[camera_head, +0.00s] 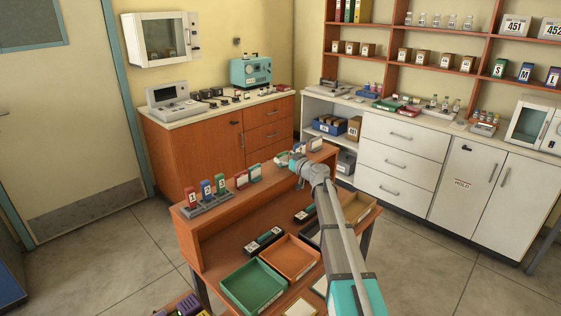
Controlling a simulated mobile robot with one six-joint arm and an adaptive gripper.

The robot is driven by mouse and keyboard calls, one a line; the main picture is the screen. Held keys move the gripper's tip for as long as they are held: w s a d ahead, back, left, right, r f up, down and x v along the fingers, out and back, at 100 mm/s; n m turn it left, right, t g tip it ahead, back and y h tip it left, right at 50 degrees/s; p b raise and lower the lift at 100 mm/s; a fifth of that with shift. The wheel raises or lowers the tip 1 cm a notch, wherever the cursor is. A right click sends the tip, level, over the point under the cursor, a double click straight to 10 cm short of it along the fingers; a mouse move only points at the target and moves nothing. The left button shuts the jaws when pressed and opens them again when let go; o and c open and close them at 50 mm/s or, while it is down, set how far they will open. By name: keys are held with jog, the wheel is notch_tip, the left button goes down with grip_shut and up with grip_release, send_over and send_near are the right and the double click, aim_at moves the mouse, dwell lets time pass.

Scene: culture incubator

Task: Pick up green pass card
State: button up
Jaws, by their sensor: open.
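Several small upright cards stand along the top ledge of the brown wooden desk (186,222). A green-framed card (255,172) stands beside a red-framed card (241,180). Another green card (220,184) stands in a grey rack (208,206) with a blue card (206,189) and a red card (190,196). Lettering is too small to tell which green one is the pass card. My gripper (293,161) is open above the ledge's right part, to the right of these cards and apart from them. It partly hides small items behind it.
A green tray (254,288) and an orange tray (290,257) lie on the lower desktop, with a tan tray (359,207) at right. Black items (264,241) lie behind the trays. White cabinets (400,152) and a brown cabinet (190,150) stand behind. Floor at left is clear.

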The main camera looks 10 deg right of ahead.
jog(key=shift+w+a, duration=0.2)
jog(key=shift+w, duration=0.15)
dwell(0.3)
jog(key=c, duration=0.8)
